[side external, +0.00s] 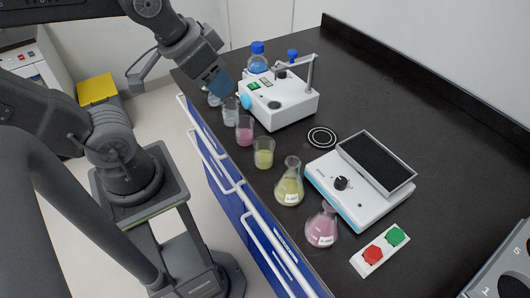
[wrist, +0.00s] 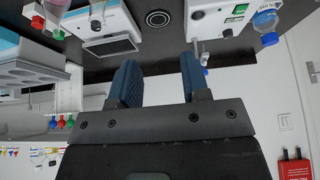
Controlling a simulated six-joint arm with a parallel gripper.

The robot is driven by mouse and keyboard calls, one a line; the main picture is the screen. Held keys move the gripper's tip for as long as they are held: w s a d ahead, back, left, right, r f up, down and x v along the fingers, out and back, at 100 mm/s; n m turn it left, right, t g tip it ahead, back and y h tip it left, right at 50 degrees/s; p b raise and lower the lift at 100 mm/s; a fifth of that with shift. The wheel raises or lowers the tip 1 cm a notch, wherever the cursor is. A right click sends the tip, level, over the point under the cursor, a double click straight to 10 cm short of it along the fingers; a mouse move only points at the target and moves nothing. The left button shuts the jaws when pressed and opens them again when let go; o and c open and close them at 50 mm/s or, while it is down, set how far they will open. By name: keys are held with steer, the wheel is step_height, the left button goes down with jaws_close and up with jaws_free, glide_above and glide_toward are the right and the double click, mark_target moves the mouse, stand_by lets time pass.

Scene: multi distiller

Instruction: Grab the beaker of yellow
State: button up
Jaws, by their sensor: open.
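The beaker of yellow (side external: 264,153) stands upright near the left edge of the dark bench in the side external view, about half full. My gripper (side external: 220,84) is above the far left of the bench, up and to the left of that beaker and apart from it. In the wrist view my gripper (wrist: 160,78) shows two blue fingers spread apart with nothing between them. I cannot make out the beaker of yellow in the wrist view.
A pink beaker (side external: 244,131) and a clear beaker (side external: 230,111) stand behind the yellow one. A yellow flask (side external: 289,186) and a pink flask (side external: 322,229) stand in front. A white device (side external: 281,103) and a flat-topped instrument (side external: 343,184) are to the right.

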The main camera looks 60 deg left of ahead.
stand_by(0.5)
steer(key=o, duration=0.7)
steer(key=shift+o, duration=0.2)
steer(key=m+g, duration=0.6)
steer(key=m, duration=1)
glide_above(265, 144)
step_height(265, 144, down, 9)
steer(key=f, duration=0.8)
steer(key=shift+a+f, duration=0.25)
steer(key=shift+a, duration=0.15)
steer(key=f, duration=0.4)
steer(key=shift+s+d, duration=0.1)
steer(key=shift+d, duration=0.3)
steer(key=shift+f, duration=0.55)
